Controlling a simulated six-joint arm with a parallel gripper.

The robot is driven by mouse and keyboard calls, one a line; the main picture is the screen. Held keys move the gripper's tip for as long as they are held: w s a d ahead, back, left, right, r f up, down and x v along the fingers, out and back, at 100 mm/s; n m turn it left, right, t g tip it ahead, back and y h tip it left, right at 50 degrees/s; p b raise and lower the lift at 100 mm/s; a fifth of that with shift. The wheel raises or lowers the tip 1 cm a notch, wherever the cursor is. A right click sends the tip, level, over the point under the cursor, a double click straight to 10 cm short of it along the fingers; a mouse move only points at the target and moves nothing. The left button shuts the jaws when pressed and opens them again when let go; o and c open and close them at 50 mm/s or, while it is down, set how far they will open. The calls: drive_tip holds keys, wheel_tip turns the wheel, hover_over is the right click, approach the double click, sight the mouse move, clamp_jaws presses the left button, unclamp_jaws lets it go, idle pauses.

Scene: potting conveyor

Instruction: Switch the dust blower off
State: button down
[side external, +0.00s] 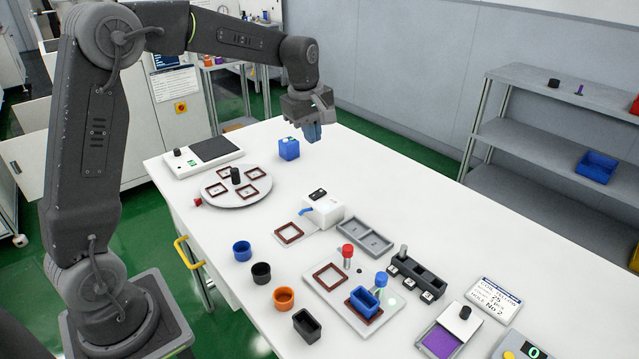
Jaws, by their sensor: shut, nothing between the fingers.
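The dust blower appears to be the white box (325,211) near the middle of the table. It has a small black switch (318,194) on top and a blue nozzle (306,211) on its left side, facing a plate with a brown square frame (289,233). The switch is too small to tell which way it is set. My gripper (312,135) is shut and empty, with its blue fingertips pointing down above the far part of the table. It is behind the white box and apart from it.
A blue block (289,149) stands just left of my gripper. A round turntable (226,193) with brown frames and a black knob lies to the left. The table's far right is clear.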

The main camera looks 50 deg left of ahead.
sight(320, 191)
drive_tip(key=shift+w+a+f+n, duration=0.5)
drive_tip(key=shift+w+a+f, duration=0.1)
drive_tip(key=shift+w+f, duration=0.1)
drive_tip(key=f, duration=0.4)
drive_tip(key=w+f, duration=0.1)
drive_tip(key=f, duration=0.9)
drive_tip(key=shift+w, duration=0.3)
drive_tip(key=shift+f, duration=0.2)
